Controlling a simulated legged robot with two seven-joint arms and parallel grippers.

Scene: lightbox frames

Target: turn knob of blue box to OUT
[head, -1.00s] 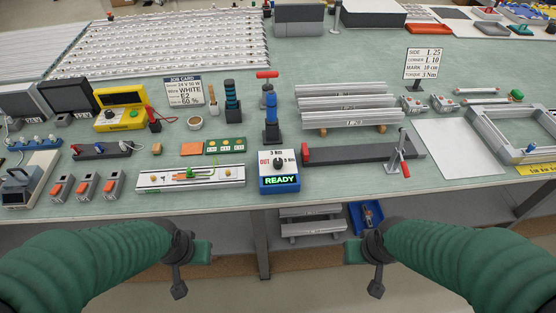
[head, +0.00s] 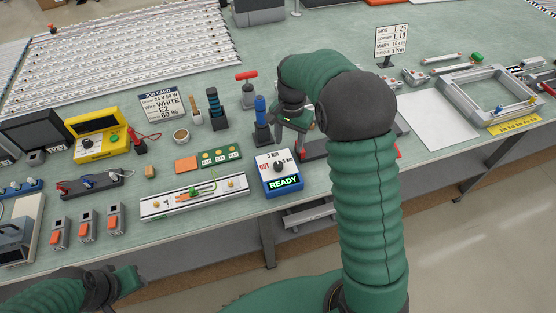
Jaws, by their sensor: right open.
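The blue box (head: 282,186) stands near the front edge of the bench, with a white top face and a lit green READY sign. Its dark knob (head: 280,168) sits in the middle of that face. Red OUT lettering is left of the knob and Nm markings are above and right; I cannot tell exactly where the knob points. My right gripper (head: 288,131) is open, above and behind the box, apart from the knob. Its arm hides part of the bench to the right. My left gripper (head: 131,281) is low in front of the bench, its jaws unclear.
A blue-handled upright tool (head: 261,112) stands just behind the box, close to my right gripper. A white rail fixture (head: 160,207) with wires lies left of the box. A dark bar fixture (head: 314,149) lies right, partly covered by my arm.

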